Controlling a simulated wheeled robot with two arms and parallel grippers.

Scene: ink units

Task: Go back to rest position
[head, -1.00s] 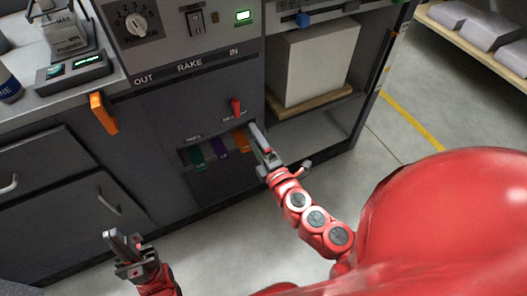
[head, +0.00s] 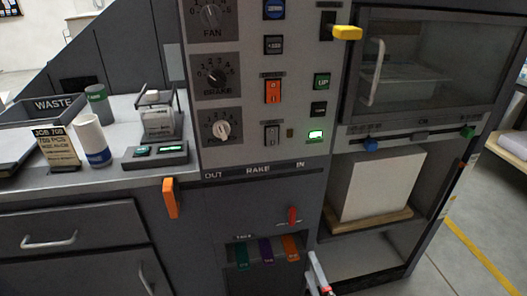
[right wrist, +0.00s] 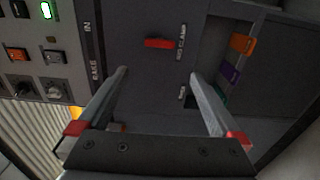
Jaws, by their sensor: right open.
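My right gripper (head: 318,275) shows at the bottom edge of the head view, in front of the lower part of the grey machine cabinet (head: 225,210). In the right wrist view its two fingers (right wrist: 160,85) stand wide apart with nothing between them. They point at the cabinet front, where a red lever (right wrist: 158,43) and a slot with coloured tabs (right wrist: 233,72) show. The fingers look apart from both. My left gripper is out of the head view now.
An orange handle (head: 170,198) and a yellow lever (head: 346,32) stick out from the machine. A white block (head: 380,185) sits on a board in the right bay. The counter at left holds a scale (head: 155,152), a cup (head: 92,140) and a waste tray (head: 50,104). Open floor lies at right.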

